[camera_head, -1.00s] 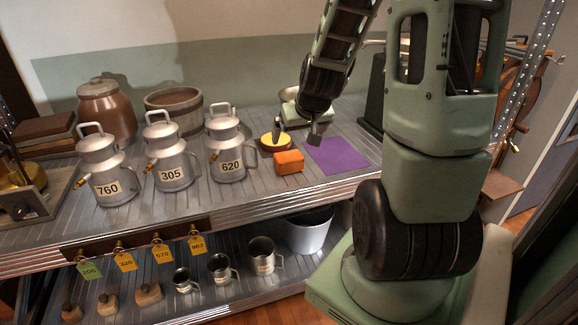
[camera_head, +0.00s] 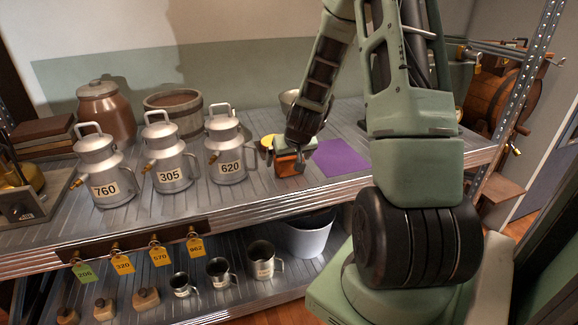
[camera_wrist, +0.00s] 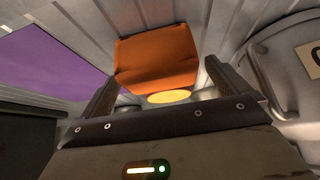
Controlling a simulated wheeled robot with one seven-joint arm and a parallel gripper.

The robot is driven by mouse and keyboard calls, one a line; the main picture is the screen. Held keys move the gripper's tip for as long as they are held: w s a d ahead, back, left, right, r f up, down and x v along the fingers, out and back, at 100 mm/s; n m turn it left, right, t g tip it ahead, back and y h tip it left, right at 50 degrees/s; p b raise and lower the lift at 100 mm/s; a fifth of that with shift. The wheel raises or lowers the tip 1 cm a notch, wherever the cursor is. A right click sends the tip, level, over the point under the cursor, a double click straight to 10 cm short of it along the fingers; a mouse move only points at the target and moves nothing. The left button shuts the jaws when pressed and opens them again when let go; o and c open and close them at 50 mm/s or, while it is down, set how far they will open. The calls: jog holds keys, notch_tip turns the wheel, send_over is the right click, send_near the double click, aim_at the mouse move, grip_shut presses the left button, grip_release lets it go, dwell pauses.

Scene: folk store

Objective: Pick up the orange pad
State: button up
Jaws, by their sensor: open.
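The orange pad (camera_head: 287,165) is a small block on the metal shelf top, just right of the can marked 620. My gripper (camera_head: 287,158) is directly over it and hides part of it in the head view. In the wrist view the orange pad (camera_wrist: 157,57) lies ahead between my two open fingers (camera_wrist: 160,88), with its near edge close to the fingertips. I cannot tell whether the fingers touch it.
A purple mat (camera_head: 341,156) lies right of the pad. A yellow-topped round item (camera_head: 268,141) is close behind it, and it also shows in the wrist view (camera_wrist: 168,97). The 620 can (camera_head: 228,155) stands close on the left.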

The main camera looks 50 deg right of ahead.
jog(key=shift+x, duration=1.15)
jog(key=c, duration=1)
jog(key=shift+r, duration=0.15)
notch_tip(320, 180, up, 10)
jog(key=shift+f+p, duration=0.1)
jog(key=shift+p, duration=1.05)
